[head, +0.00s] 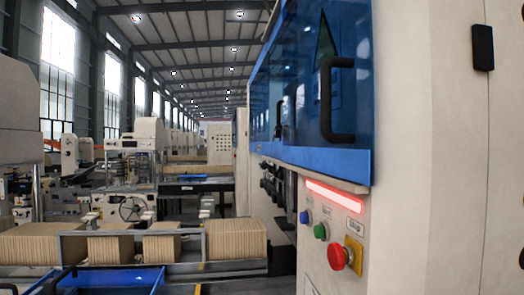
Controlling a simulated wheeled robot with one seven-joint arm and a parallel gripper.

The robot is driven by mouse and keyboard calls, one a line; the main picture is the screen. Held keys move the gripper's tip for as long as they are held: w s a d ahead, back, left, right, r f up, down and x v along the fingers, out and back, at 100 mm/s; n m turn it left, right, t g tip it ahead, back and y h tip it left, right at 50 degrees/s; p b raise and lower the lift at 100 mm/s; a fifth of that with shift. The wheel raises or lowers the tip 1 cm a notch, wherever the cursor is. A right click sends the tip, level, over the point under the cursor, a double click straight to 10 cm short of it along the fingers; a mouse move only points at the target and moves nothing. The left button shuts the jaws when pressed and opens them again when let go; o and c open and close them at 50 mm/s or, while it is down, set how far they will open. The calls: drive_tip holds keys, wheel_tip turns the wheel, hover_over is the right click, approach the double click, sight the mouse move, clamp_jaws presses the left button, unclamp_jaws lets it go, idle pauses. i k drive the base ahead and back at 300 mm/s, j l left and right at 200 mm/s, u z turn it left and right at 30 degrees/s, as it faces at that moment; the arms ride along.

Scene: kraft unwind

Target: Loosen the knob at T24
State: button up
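No label reading T24 can be made out, and I cannot pick out the knob of the task. A control panel (318,262) on the near machine carries a small blue button (304,217), a green button (320,231) and a large red mushroom button (340,257) on a yellow plate. Dark fittings (272,188) show in the shadow under the machine's blue cover, too small to tell apart. My gripper is not in view.
The machine's blue cover (345,160) with black handles (335,100) and its pale side wall (430,200) fill the right. A red strip (335,196) glows above the buttons. Stacks of brown board (236,239) stand left, behind blue-edged frames (115,283). A handwheel machine (131,207) stands farther back.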

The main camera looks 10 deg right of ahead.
sight(277, 132)
drive_tip(key=i+j+z, duration=0.1)
drive_tip(key=j, duration=0.25)
drive_tip(key=i+j, duration=0.25)
drive_tip(key=j, duration=0.15)
drive_tip(key=i+j+z, duration=0.15)
drive_tip(key=j, duration=0.25)
drive_tip(key=i+j+z, duration=0.1)
drive_tip(key=j, duration=0.3)
drive_tip(key=i+j, duration=0.2)
drive_tip(key=j, duration=0.2)
drive_tip(key=i+j+z, duration=0.15)
drive_tip(key=j, duration=0.3)
drive_tip(key=i+j+z, duration=0.1)
drive_tip(key=j, duration=0.3)
drive_tip(key=i+j, duration=0.1)
drive_tip(key=j, duration=0.35)
drive_tip(key=z, duration=0.05)
